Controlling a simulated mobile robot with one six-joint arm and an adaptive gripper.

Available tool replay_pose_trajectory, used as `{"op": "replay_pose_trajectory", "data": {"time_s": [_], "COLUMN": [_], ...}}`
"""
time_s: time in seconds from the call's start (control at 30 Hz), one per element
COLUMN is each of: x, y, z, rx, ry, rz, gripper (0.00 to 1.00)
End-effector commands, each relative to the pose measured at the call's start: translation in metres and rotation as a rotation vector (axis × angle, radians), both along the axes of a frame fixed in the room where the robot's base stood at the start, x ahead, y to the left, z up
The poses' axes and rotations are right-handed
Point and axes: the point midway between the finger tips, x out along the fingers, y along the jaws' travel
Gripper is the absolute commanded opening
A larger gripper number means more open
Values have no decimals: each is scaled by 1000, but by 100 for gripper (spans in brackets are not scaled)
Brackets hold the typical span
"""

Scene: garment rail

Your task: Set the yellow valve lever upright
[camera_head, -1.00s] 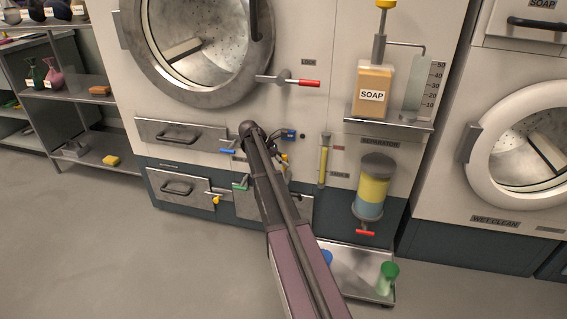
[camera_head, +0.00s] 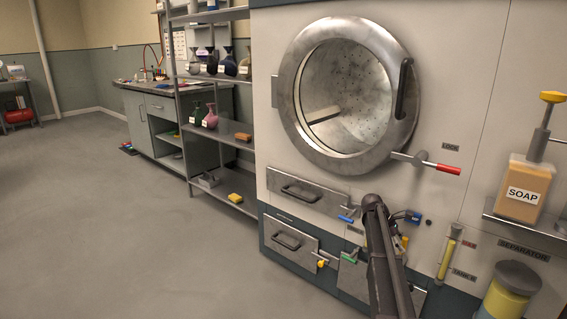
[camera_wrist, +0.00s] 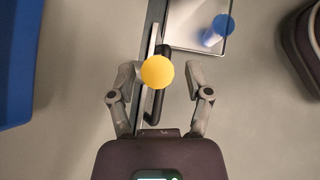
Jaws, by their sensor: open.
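A lever with a yellow end (camera_head: 322,264) sits at the right side of the lower-left drawer front in the head view. Its yellow end hangs low, not upright. Another yellow piece (camera_head: 404,241) shows beside my arm, partly hidden. In the wrist view a round yellow knob (camera_wrist: 158,72) appears between the fingers of my open gripper (camera_wrist: 164,79). I cannot tell which yellow piece this knob is, or whether the fingers touch it. In the head view my arm mostly hides the gripper.
A blue lever (camera_head: 347,218) and a green lever (camera_head: 348,259) are close by. A red-ended lever (camera_head: 447,169) is beside the round door. A soap dispenser (camera_head: 525,190) stands at right. Floor at left is clear.

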Motion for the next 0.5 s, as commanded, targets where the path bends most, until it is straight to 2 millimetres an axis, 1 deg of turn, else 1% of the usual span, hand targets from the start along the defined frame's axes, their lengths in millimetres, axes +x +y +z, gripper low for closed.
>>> {"op": "replay_pose_trajectory", "data": {"time_s": [0.1, 0.17, 0.27, 0.3, 0.37, 0.5], "x": [2, -6, -20, -27, -42, -80], "y": [14, 29, 59, 74, 93, 143], "z": [5, 3, 3, 3, -1, -4], "rx": [1, 10, 31, 43, 63, 122], "ry": [-45, -83, -170, -212, -265, -397], "rz": [26, 14, -11, -28, -76, -206], "gripper": [65, 65, 65, 65, 65, 65]}}
